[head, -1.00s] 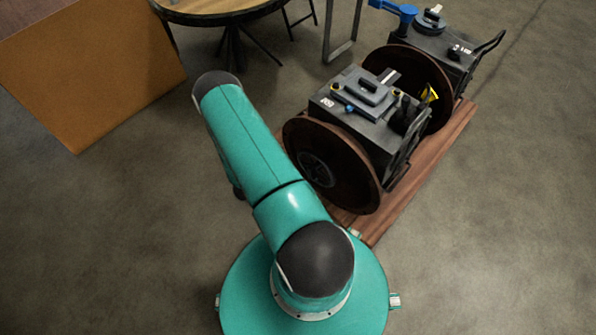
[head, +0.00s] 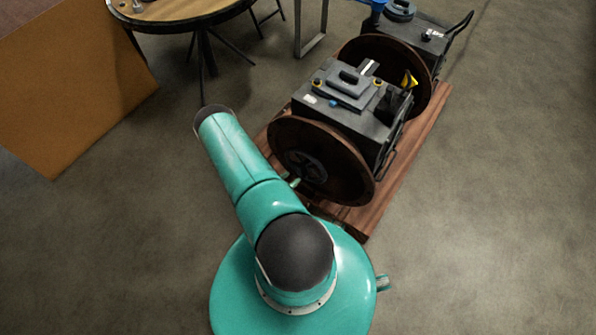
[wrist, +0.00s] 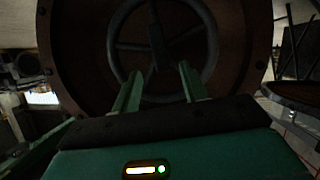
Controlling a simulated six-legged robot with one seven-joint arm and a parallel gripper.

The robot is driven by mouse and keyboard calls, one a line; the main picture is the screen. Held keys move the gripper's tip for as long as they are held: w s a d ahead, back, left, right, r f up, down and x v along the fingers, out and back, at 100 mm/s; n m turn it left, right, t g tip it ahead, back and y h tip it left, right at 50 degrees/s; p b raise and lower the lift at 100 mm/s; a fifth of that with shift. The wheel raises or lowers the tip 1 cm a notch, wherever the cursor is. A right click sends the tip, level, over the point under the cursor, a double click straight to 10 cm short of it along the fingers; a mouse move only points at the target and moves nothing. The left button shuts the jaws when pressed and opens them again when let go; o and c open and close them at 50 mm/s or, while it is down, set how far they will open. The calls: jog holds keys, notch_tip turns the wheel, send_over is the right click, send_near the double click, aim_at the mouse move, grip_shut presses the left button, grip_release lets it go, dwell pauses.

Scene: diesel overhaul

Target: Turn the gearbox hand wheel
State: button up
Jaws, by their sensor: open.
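The hand wheel is a dark spoked ring (wrist: 210,55) in the wrist view, set in front of a large brown disc (wrist: 68,55). In the head view the wheel (head: 303,166) shows small on the near face of the brown disc (head: 345,165). My gripper (wrist: 160,76) is open in the wrist view. Its two green fingers point at the lower part of the wheel, with the dark hub and a spoke between them in the picture. I cannot tell whether they touch the wheel. My gripper is mostly hidden behind my arm in the head view.
The dark grey gearbox (head: 345,100) stands on a wooden base (head: 405,150), with a second similar unit (head: 415,35) behind. A round table (head: 180,12) stands at the back left. An orange-brown panel (head: 75,95) is at far left. The floor at right is clear.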

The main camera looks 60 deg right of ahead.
aim_at(299, 171)
jog(key=x, duration=0.7)
jog(key=shift+c, duration=0.2)
grip_shut()
